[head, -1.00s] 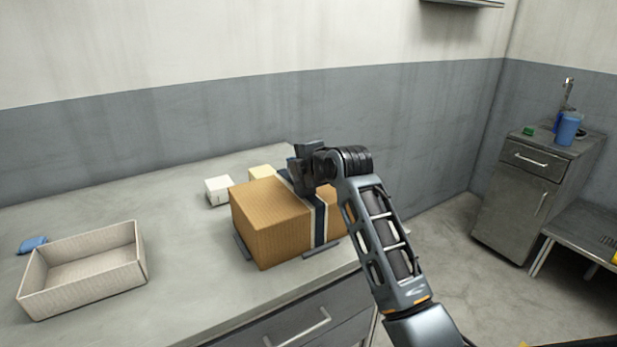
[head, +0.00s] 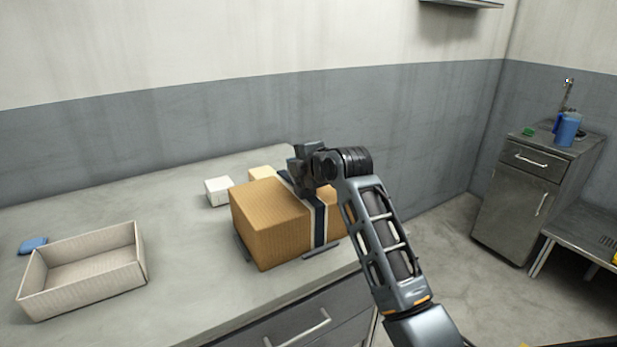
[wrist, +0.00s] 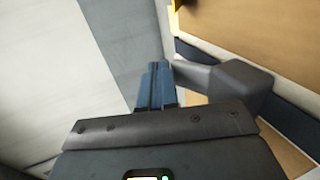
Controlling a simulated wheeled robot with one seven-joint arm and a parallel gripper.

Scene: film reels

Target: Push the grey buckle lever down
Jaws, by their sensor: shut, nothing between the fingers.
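A brown box (head: 262,222) with a dark strap with pale edges (head: 320,222) stands on the counter. In the wrist view the grey buckle (wrist: 241,86) sits on the strap, against the box (wrist: 245,45). Its grey lever (wrist: 192,73) points left from the buckle body. My gripper (wrist: 157,68) is shut and empty, its blue fingers right beside the lever's free end; I cannot tell whether they touch. In the head view my gripper (head: 296,166) is over the far side of the box top, and the buckle cannot be made out there.
The counter (head: 190,250) holds an open beige tray (head: 95,290) at left, a blue item (head: 33,244), a white box (head: 218,191) and a cream box (head: 262,174) behind the brown box. The wall (head: 150,140) is behind. The counter between tray and brown box is clear.

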